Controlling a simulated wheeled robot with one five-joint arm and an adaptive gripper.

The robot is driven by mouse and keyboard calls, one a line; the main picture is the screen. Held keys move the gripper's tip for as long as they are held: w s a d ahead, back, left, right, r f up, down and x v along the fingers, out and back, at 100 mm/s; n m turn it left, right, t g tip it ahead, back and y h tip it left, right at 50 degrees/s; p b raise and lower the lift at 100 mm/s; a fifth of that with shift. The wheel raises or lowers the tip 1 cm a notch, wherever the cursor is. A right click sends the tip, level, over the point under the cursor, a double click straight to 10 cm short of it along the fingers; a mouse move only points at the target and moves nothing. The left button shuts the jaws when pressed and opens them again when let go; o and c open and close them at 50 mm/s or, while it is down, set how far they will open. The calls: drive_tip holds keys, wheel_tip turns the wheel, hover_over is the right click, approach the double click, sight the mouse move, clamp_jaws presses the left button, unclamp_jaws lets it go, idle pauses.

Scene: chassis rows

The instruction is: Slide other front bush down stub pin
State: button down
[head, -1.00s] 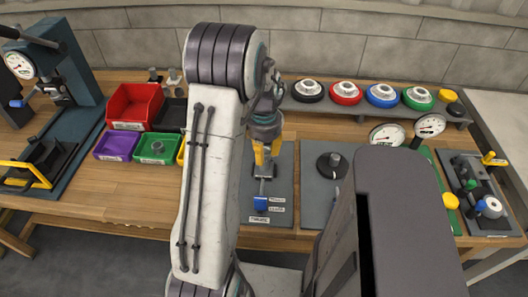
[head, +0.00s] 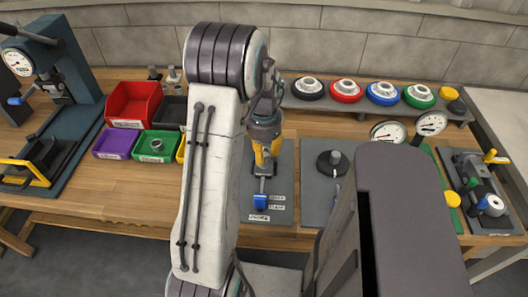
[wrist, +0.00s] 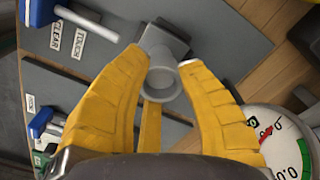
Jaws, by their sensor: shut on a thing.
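My gripper (wrist: 165,85) is shut on a grey bush (wrist: 163,82), a flanged sleeve held between its yellow fingers in the wrist view. A grey block (wrist: 167,42) lies just beyond the bush. I cannot tell whether the bush touches it or sits around a pin, because the fingers and bush hide the stub pin. In the head view my gripper (head: 264,163) is low over a grey board (head: 283,185), partly behind my arm; the bush cannot be made out there.
A blue-handled part (head: 262,201) and labels lie near my gripper. A green bin (head: 157,158) holds a grey ring-shaped part. A second board (head: 315,193) carries a dark round part (head: 330,164). A dial gauge (wrist: 275,140) stands close beside the fingers.

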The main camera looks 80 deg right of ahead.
drive_tip(key=shift+f+b, duration=0.3)
drive_tip(key=shift+f, duration=0.15)
drive_tip(key=c, duration=0.8)
unclamp_jaws()
drive_tip(key=shift+c, duration=0.2)
drive_tip(key=shift+r, duration=0.15)
wheel_tip(320, 180, up, 12)
idle(0.6)
